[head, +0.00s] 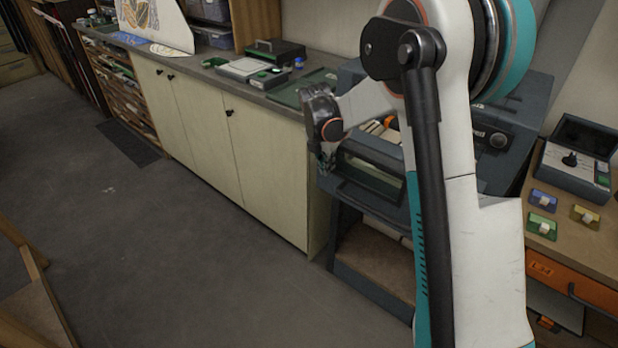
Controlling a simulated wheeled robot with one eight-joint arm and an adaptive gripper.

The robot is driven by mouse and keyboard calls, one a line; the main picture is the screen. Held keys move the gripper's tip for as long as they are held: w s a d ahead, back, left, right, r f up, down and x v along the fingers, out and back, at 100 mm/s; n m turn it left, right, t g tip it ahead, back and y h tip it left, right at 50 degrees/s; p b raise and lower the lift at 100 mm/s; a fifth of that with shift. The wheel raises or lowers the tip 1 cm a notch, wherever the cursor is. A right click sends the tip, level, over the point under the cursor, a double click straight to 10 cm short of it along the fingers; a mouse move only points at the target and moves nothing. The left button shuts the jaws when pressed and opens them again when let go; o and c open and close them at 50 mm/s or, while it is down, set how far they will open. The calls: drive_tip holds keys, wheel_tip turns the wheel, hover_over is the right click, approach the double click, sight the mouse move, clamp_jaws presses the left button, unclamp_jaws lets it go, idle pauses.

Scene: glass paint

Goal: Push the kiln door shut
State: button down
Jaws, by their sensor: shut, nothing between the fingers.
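The kiln (348,78) is a dark grey box on a stand, right of the middle and partly hidden behind my arm. Its door (345,187), with a window panel, is lowered at the front, and the opening shows above it. Small orange and pale pieces (378,127) show inside the opening. My gripper (326,168) is shut and empty, pointing down at the left end of the door. I cannot tell whether it touches the door. My arm hides the door's right part.
A long counter (335,72) with pale cabinets runs left of the kiln, holding trays and a green case (275,52). At right, a wooden bench (590,235) carries small coloured blocks and an open grey case (570,170).

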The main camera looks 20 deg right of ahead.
drive_tip(key=w+d, duration=0.2)
drive_tip(key=d, duration=0.1)
drive_tip(key=w+d, duration=0.2)
drive_tip(key=d, duration=0.1)
drive_tip(key=w+d, duration=0.2)
drive_tip(key=d, duration=0.1)
drive_tip(key=shift+p, duration=0.4)
drive_tip(key=shift+w, duration=0.1)
